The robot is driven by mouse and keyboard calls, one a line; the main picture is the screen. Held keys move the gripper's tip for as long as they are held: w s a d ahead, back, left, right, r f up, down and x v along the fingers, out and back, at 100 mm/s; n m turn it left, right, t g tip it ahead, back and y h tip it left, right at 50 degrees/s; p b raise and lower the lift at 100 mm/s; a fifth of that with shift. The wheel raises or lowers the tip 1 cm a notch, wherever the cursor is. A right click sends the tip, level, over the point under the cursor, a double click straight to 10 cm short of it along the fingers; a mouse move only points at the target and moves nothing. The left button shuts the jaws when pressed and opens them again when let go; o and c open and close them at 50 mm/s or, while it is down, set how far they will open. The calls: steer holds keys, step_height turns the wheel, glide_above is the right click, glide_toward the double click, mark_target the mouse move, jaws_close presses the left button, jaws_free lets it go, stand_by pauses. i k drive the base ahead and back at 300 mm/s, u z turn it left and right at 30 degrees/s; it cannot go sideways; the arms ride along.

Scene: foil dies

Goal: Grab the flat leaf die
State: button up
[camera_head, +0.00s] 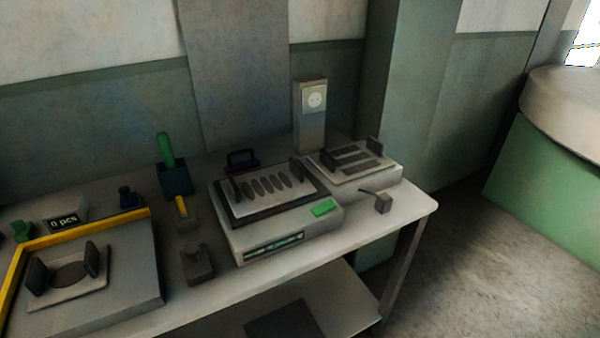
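A flat plate (243,208) with a row of several dark leaf-like ovals, which looks like the leaf die, lies on a dark bed on top of a pale box-shaped machine (236,238) in the middle of the table. Dark upright tabs stand at its left and right ends. A second plate with dark bars (350,159) lies on a block to its right, also with upright tabs. A third plate with one dark round shape (70,273) lies on the grey slab at the left, between two dark tabs. My gripper is not in view.
A yellow edge strip (80,234) borders the left slab. A green-handled tool (166,150) stands in a dark holder. A grey post (311,120) rises at the back. The floor at right is clear.

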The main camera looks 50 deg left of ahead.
mark_target(246, 194)
steer(key=u, duration=0.25)
steer(key=i, duration=0.75)
steer(key=u, duration=1.25)
steer(key=i, duration=0.65)
steer(key=u, duration=0.75)
